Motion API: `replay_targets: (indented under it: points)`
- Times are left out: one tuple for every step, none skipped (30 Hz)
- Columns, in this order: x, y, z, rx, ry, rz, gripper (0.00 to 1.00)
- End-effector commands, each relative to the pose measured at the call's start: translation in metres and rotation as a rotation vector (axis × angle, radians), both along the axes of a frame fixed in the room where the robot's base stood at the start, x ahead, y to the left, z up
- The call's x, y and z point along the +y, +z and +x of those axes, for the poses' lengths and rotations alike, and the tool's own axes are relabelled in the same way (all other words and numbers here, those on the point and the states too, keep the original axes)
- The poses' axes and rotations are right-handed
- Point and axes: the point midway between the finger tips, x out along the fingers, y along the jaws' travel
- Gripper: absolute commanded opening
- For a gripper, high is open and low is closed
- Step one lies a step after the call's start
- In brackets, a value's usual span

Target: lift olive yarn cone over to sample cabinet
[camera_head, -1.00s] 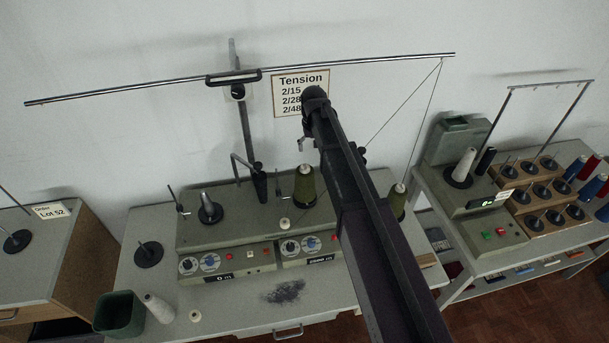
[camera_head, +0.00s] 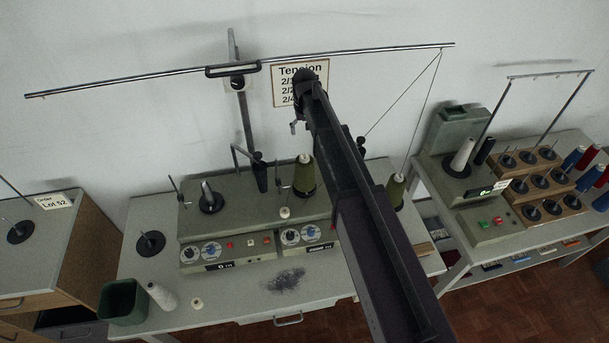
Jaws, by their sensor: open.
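An olive yarn cone (camera_head: 303,177) stands upright on the back deck of the grey winding machine, left of my arm. My gripper (camera_head: 296,126) is at the raised far end of my arm, in front of the Tension sign and above the first cone. Only a small metal part of it shows; it is apart from both cones. A wooden cabinet (camera_head: 95,245) with a grey top and an "Order Lot 52" card stands at the far left.
The cabinet top bears a black spindle disc (camera_head: 21,232). A long metal rail (camera_head: 150,80) on a post crosses behind my arm, with threads at its right. A green bin (camera_head: 122,300) and white cone (camera_head: 161,296) stand front left. Another machine (camera_head: 490,215) is at right.

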Motion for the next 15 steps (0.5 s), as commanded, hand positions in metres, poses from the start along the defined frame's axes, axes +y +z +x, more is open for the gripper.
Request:
replay_targets:
  points:
    - [0.000,-0.007,0.000,0.000,0.000,0.000,0.94]
    - [0.000,-0.010,0.000,0.000,0.000,0.000,0.94]
    - [0.000,-0.013,0.000,0.000,0.000,0.000,0.94]
    - [0.000,-0.015,0.000,0.000,0.000,0.000,0.94]
    - [0.000,-0.018,0.000,0.000,0.000,0.000,0.94]
    - [0.000,-0.021,0.000,0.000,0.000,0.000,0.94]
    - [0.000,-0.023,0.000,0.000,0.000,0.000,0.94]
    - [0.000,-0.025,0.000,0.000,0.000,0.000,0.94]
    - [0.000,-0.028,0.000,0.000,0.000,0.000,0.94]
    - [0.000,-0.030,0.000,0.000,0.000,0.000,0.94]
    - [0.000,-0.033,0.000,0.000,0.000,0.000,0.94]
    - [0.000,-0.035,0.000,0.000,0.000,0.000,0.94]
    - [0.000,-0.038,0.000,0.000,0.000,0.000,0.94]
    - [0.000,-0.040,0.000,0.000,0.000,0.000,0.94]
    - [0.000,-0.043,0.000,0.000,0.000,0.000,0.94]
